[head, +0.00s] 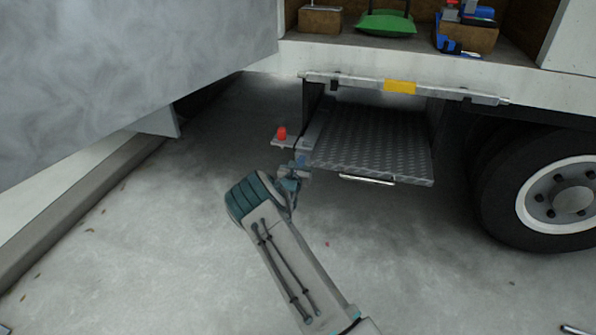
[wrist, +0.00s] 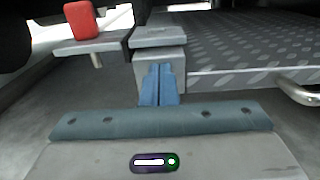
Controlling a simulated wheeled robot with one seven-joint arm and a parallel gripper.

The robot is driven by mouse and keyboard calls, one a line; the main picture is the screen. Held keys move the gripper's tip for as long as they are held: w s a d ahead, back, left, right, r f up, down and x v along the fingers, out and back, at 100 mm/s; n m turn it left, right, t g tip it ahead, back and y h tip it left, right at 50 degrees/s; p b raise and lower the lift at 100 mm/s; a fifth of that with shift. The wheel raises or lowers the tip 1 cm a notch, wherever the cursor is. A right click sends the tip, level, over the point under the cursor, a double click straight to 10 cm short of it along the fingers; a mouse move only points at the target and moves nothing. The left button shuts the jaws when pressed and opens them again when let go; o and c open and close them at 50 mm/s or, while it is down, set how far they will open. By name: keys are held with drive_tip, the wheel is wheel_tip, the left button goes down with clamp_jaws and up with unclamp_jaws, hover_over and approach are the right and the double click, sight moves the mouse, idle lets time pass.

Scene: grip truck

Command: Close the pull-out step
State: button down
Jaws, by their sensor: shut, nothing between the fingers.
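The pull-out step (head: 370,140) is a grey treadplate sticking out from under the truck bed, with a bar handle (head: 367,180) on its front edge. In the wrist view the step (wrist: 250,45) fills the upper right, with its handle (wrist: 300,92) at the right edge. A red knob (head: 281,133) sits on a small plate left of the step; it also shows in the wrist view (wrist: 82,20). My gripper (head: 300,164) is at the step's front left corner. Its blue fingers (wrist: 159,85) are together, in front of a grey block (wrist: 159,62); contact cannot be told.
A truck wheel (head: 560,190) stands to the right of the step. A large grey panel (head: 120,70) hangs at the upper left. The truck bed above holds a green bag (head: 385,23) and boxes. The concrete floor in front is mostly clear.

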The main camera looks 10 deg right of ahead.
drive_tip(key=shift+w+d+r, duration=0.1)
drive_tip(key=shift+d+r, duration=0.1)
drive_tip(key=shift+r, duration=0.05)
